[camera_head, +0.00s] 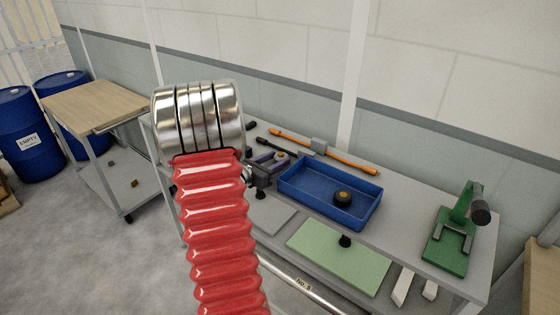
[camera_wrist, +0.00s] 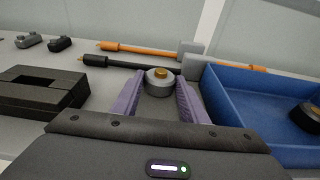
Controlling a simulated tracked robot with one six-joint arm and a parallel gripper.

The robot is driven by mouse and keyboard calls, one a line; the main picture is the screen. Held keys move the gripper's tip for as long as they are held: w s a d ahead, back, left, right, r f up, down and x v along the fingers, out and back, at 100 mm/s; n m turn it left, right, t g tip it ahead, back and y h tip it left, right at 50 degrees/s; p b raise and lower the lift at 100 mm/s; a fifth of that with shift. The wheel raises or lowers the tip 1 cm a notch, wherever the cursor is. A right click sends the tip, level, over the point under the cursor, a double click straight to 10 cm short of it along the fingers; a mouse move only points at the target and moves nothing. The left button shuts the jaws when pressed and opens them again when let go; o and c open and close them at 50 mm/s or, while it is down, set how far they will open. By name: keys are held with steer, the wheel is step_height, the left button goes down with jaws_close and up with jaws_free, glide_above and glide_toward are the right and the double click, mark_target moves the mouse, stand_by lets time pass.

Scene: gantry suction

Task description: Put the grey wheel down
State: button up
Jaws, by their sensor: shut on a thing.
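The grey wheel, a short grey disc with a brass-coloured hub, sits between the purple jaws of my gripper in the wrist view (camera_wrist: 160,82). My gripper (camera_wrist: 160,90) is shut on it, with one jaw on each side. In the head view my gripper (camera_head: 268,160) is over the bench, left of the blue tray, and only a small part of the wheel (camera_head: 281,155) shows. Whether the wheel's underside touches the bench is hidden.
The blue tray (camera_head: 290,187) holds a dark wheel with a brass-coloured hub (camera_head: 343,197). An orange-handled rod (camera_head: 352,161) and a black rod (camera_wrist: 120,63) lie behind. A black block (camera_wrist: 30,104) is at left. A green press (camera_head: 448,240) and green mat (camera_head: 330,258) are right.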

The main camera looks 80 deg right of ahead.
step_height(320, 180, up, 10)
stand_by(0.7)
steer(key=shift+r, duration=0.1)
stand_by(0.9)
steer(key=w+a+f+n+t, duration=0.3)
steer(key=w+a+n+t, duration=0.3)
steer(key=w+a, duration=0.75)
steer(key=w+a+f+n+t, duration=0.4)
steer(key=w+a+t, duration=0.45)
steer(key=w, duration=0.85)
steer(key=w+a+f+n+t+y, duration=0.1)
steer(key=w+a+n+t+y, duration=0.1)
steer(key=a, duration=1.1)
steer(key=w+a+f+n+t+y, duration=0.1)
steer(key=w+a+n+y, duration=0.3)
steer(key=a, duration=1)
steer(key=w+a+f+n+t+y, duration=0.2)
steer(key=w+a+n+t+y, duration=0.1)
steer(key=a, duration=1.1)
steer(key=shift+w+t+y, duration=0.45)
steer(key=shift+w+y, duration=0.05)
steer(key=shift+w, duration=0.5)
